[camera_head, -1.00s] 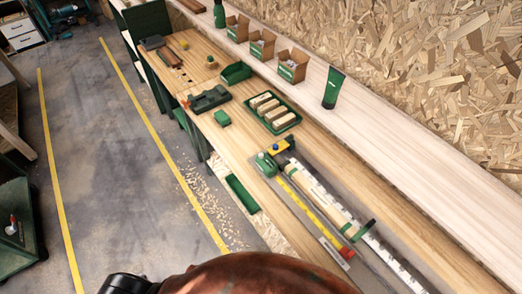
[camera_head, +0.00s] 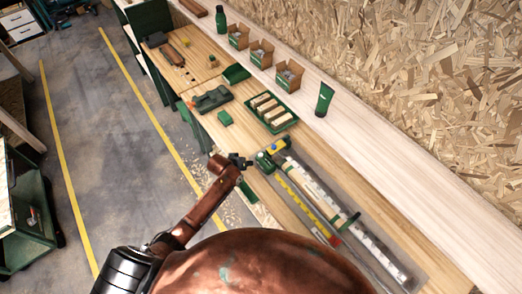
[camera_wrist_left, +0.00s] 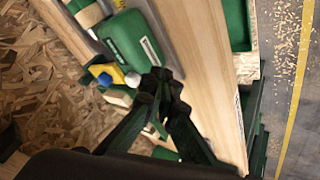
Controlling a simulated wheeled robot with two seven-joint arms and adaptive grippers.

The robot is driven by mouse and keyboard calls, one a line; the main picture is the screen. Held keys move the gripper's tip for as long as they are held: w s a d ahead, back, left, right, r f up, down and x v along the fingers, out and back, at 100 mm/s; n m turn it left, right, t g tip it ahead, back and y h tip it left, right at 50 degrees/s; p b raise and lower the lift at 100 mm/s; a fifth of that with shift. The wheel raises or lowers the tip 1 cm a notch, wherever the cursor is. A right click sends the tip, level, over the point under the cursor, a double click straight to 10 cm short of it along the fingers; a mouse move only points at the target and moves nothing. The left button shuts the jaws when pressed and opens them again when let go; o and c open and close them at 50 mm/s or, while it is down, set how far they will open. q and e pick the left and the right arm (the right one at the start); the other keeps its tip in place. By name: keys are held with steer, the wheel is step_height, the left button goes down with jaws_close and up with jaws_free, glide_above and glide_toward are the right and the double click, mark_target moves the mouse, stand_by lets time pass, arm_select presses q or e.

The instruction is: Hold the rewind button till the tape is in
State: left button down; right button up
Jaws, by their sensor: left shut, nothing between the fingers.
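The tape measure's green case (camera_head: 264,162) lies on the workbench in the head view. Its yellow tape (camera_head: 306,205) is out, running toward the lower right to a red end (camera_head: 335,241). A yellow and blue piece (camera_head: 278,146) is beside the case; it also shows in the left wrist view (camera_wrist_left: 115,74). I cannot tell which part is the rewind button. My left gripper (camera_head: 247,162) is shut and empty, just left of the case. In the left wrist view the closed fingertips (camera_wrist_left: 157,80) are near the green case (camera_wrist_left: 128,40); contact is unclear. My right gripper is out of view.
A long white and green bar (camera_head: 322,192) lies alongside the tape. A green tray of blocks (camera_head: 287,125) and a small green box (camera_head: 225,118) are farther back. Cartons (camera_head: 289,75) and a green tube (camera_head: 324,99) stand on the shelf.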

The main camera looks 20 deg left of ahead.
arm_select(q)
steer(key=w+d+r+p, duration=0.1)
steer(key=w+d+r, duration=0.2)
steer(key=w+r, duration=0.4)
step_height(320, 180, up, 4)
steer(key=shift+d+r+n+t+h+p, duration=0.2)
steer(key=shift+n+t+h+p, duration=0.2)
steer(key=b, duration=0.5)
glide_above(260, 155)
step_height(260, 155, down, 7)
steer(key=shift+a+f, duration=0.1)
steer(key=shift+f, duration=0.8)
